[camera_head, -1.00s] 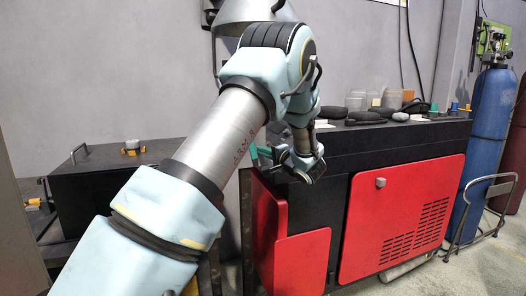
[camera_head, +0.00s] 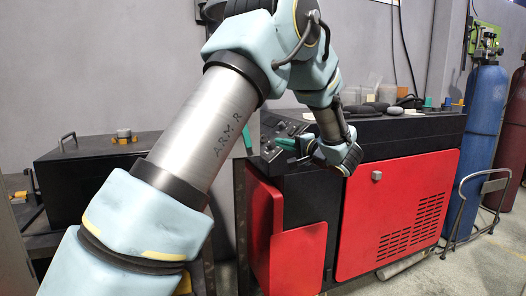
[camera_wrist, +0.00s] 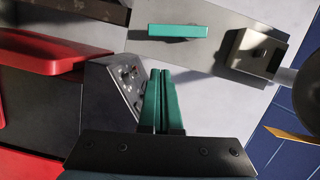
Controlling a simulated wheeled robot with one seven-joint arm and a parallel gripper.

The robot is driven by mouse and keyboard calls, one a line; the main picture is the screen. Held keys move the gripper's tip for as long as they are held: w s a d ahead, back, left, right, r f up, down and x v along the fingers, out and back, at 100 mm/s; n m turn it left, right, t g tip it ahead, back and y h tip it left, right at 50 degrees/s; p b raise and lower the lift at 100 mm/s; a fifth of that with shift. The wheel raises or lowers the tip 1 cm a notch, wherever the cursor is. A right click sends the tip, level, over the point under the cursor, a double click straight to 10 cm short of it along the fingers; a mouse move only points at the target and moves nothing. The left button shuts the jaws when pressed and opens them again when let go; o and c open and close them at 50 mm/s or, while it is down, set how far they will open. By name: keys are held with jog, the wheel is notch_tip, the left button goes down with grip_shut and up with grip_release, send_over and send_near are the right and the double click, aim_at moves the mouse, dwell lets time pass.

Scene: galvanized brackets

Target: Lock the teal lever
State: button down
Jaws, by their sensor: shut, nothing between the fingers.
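The teal lever (camera_wrist: 178,31) is a short flat bar on a grey metal plate (camera_wrist: 215,62). In the wrist view it lies crosswise, at the top middle. A metal block (camera_wrist: 257,52) sits on the plate to its right, apart from it. In the head view a teal piece (camera_head: 253,132), likely the lever, shows partly behind my arm. My gripper (camera_head: 277,145) has green fingers pointing left towards it. In the wrist view my gripper (camera_wrist: 160,72) is shut and empty, its tips below the lever with a gap between.
A control panel (camera_wrist: 127,78) with knobs is close left of my fingers, beside a red panel (camera_wrist: 40,55). The red and black machine (camera_head: 395,215) stands below my gripper, with pads and containers on top. Blue (camera_head: 481,135) and dark red cylinders stand at right.

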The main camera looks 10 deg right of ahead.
jog(key=shift+n, duration=0.4)
jog(key=shift+s+a+b+x, duration=0.1)
jog(key=shift+a+b+x, duration=0.35)
jog(key=shift+x, duration=1.35)
jog(key=shift+s+b+x, duration=0.1)
jog(key=shift+b+x, duration=0.7)
jog(key=shift+x, duration=1)
jog(key=shift+s+a+b+x, duration=0.1)
jog(key=shift+a+b+x, duration=0.35)
jog(key=shift+x, duration=1.4)
jog(key=shift+d+r, duration=0.15)
jog(key=shift+a+f+m+p, duration=0.3)
jog(key=shift+a+m+p, duration=0.25)
jog(key=shift+p, duration=0.8)
